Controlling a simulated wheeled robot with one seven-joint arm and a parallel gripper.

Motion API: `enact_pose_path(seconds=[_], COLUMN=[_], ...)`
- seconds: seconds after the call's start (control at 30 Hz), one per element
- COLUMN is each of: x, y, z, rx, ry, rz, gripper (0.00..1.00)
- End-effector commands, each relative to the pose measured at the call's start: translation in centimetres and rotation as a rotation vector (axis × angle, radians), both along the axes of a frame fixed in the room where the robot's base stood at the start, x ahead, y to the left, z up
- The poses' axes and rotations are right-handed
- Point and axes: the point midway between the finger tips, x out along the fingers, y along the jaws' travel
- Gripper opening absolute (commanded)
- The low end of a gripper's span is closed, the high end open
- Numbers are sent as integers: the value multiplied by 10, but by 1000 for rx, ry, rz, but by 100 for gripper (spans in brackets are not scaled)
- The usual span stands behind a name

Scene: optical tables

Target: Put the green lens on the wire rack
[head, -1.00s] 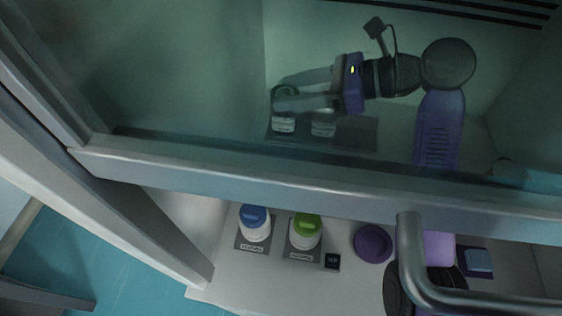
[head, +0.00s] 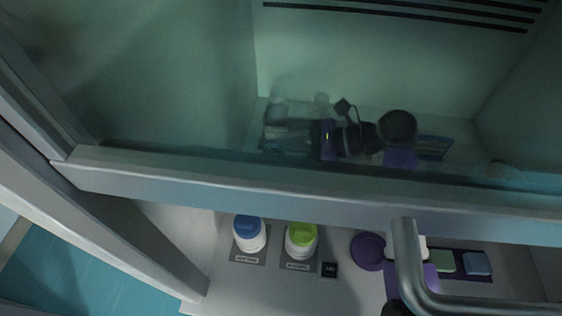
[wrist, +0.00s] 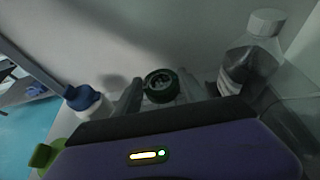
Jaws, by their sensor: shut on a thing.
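The green lens (wrist: 160,85), a dark round ring with a green rim, sits between the two fingers of my gripper (wrist: 162,92) in the wrist view. My gripper is shut on it. In the head view, my gripper (head: 276,140) is seen dimly through the glass sash, inside the hood, fingers pointing left. The lens is too dim to make out clearly there. I cannot make out the wire rack for certain in either view.
The hood's sash rail (head: 300,189) and handle (head: 407,260) cross the head view. In front stand a blue-capped bottle (head: 250,235), a green-capped bottle (head: 301,240) and a purple disc (head: 369,251). A clear white-capped bottle (wrist: 250,62) is right of my gripper.

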Motion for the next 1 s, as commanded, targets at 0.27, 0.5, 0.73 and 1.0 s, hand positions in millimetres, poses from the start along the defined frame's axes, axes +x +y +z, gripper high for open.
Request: enact_pose_path(seconds=[0.27,0.5,0.73,1.0], x=[0,0,0,0], y=[0,0,0,0], z=[-31,-43,-45,-45], rx=[1,0,0,0], ry=[5,0,2,1], rz=[-1,0,-1,0], gripper=[8,8,8,71])
